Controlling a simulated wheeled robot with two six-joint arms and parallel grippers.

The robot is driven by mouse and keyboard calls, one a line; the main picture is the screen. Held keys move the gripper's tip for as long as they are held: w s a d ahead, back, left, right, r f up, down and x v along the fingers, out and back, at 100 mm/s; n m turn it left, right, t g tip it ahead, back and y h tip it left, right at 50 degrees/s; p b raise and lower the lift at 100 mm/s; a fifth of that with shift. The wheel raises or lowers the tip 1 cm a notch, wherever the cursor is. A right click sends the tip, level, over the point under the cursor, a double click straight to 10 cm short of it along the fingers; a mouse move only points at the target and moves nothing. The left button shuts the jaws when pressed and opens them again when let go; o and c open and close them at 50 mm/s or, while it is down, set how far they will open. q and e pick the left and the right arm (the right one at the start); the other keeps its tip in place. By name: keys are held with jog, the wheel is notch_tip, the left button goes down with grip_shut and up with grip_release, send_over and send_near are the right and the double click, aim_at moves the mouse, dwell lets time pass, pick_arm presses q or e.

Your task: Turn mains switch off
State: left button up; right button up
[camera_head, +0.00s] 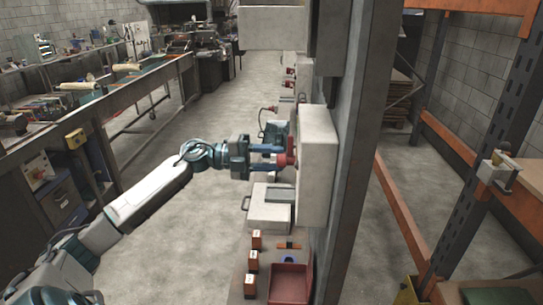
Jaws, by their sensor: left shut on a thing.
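The mains switch is a red handle (282,160) on the left side of a pale grey box (315,165), which is fixed to a tall grey post. My left arm reaches in from the lower left. My left gripper (280,156) has its blue fingers shut on the red handle. The fingers hide part of the handle, so its exact angle is hard to tell. My right gripper is not in view.
Below the box are a light case (268,213), a red bin (290,284) and several small orange blocks (251,261). A long workbench (110,105) runs along the left. Orange and dark shelving (490,150) stands at the right.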

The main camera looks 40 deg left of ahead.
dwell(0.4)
pick_arm(q)
jog(key=o, duration=1)
jog(key=p+v, duration=0.2)
jog(key=v, duration=0.9)
jog(key=shift+w, duration=0.1)
